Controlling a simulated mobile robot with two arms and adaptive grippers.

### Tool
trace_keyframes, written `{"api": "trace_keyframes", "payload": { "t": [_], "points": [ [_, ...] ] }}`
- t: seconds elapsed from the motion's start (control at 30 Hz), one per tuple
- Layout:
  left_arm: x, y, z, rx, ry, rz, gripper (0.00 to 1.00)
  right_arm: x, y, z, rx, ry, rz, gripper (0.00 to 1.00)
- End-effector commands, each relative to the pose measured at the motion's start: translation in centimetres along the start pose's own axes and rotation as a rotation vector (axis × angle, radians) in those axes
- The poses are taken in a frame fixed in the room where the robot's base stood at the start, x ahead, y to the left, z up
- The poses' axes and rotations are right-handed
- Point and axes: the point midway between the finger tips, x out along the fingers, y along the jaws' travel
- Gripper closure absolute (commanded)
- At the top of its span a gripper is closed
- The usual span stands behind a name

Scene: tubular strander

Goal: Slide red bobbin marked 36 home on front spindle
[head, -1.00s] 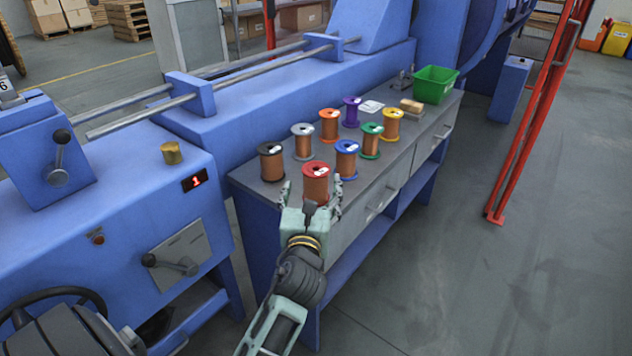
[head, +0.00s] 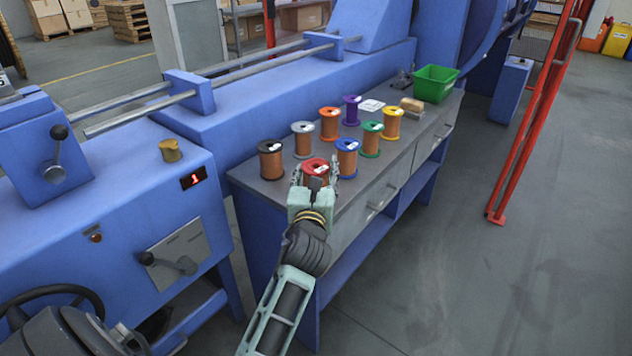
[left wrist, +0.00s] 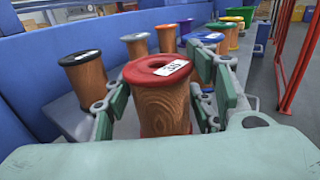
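The red bobbin (head: 315,169) stands upright on the grey bench top at its near edge, wound with copper-coloured wire. In the left wrist view the red bobbin (left wrist: 160,105) shows a white label on its top flange, which seems to read 36. My left gripper (head: 316,172) has its fingers on both sides of this bobbin. In the left wrist view the finger pads lie close to its flange and winding, but contact is not clear. I cannot pick out the front spindle. My right gripper is not in view.
A blue bobbin (head: 346,160) stands close to the right of the red one, a black bobbin (head: 271,161) to its left. Several more bobbins and a green bin (head: 435,84) are farther back. A blue machine (head: 110,220) with metal rods borders the bench (head: 250,184).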

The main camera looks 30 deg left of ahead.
Motion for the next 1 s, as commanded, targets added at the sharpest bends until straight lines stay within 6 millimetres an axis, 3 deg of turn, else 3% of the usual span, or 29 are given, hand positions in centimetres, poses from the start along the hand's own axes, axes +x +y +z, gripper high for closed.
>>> {"api": "trace_keyframes", "payload": {
  "t": [0.53,1.0],
  "points": [
    [-0.03,-0.03,-0.03,0.000,0.000,-0.001,1.00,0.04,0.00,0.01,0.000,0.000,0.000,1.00],
    [0.00,-0.05,0.59,-0.001,-0.008,-0.002,1.00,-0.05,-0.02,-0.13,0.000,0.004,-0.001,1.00]
  ]
}}
